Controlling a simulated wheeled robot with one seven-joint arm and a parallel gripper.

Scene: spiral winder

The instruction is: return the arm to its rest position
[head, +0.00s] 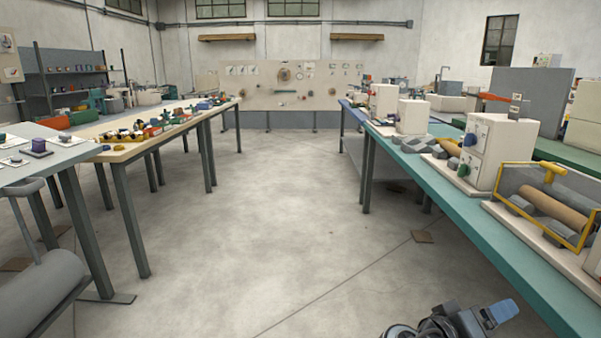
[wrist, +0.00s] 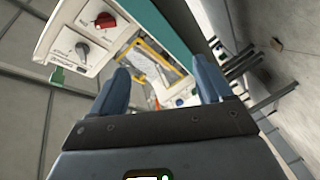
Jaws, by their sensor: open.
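My gripper (wrist: 164,82) shows in the wrist view with its two blue-grey fingers spread apart and nothing between them. Beyond the fingers, the wrist view shows a white control box (wrist: 85,38) with a red knob and a black knob, and a yellow frame (wrist: 140,47). In the head view, part of my arm with a blue finger (head: 503,311) shows at the bottom right, over the floor beside the right bench. The fingertips are too small there to judge. My gripper touches nothing that I can see.
The right green-topped bench (head: 465,205) carries white machine boxes (head: 488,150) and a yellow-framed roller unit (head: 545,200). A wooden-topped table (head: 115,155) with small parts stands at the left, and a grey roller (head: 38,292) at the lower left. The floor (head: 270,215) between them is open.

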